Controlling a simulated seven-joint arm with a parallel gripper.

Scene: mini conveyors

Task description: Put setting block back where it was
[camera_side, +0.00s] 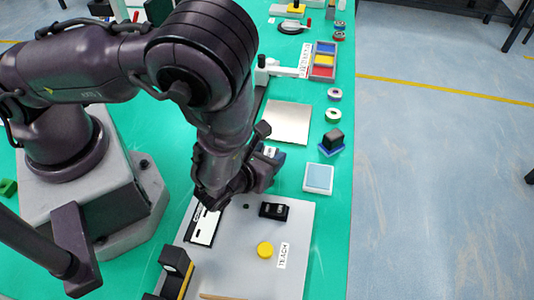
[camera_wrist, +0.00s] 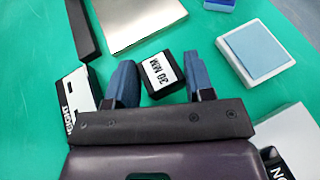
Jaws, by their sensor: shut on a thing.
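The setting block (camera_wrist: 163,74) is a small black block with a white label reading "30 MM". In the wrist view it sits between the two blue-grey fingers of my gripper (camera_wrist: 160,82), label facing the camera. My gripper is shut on it. In the side view my gripper (camera_side: 266,160) is low over the green table, just beyond the grey panel and left of the white tray. The block is mostly hidden there by the fingers and wrist. I cannot tell whether its underside touches the table.
A bare metal plate (camera_side: 288,122) lies behind my gripper. A white tray with a blue pad (camera_side: 318,178) is at the right, and a black block on a blue base (camera_side: 332,142) stands behind it. The grey panel (camera_side: 235,262) carries a yellow button (camera_side: 265,250) and black switch (camera_side: 273,211).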

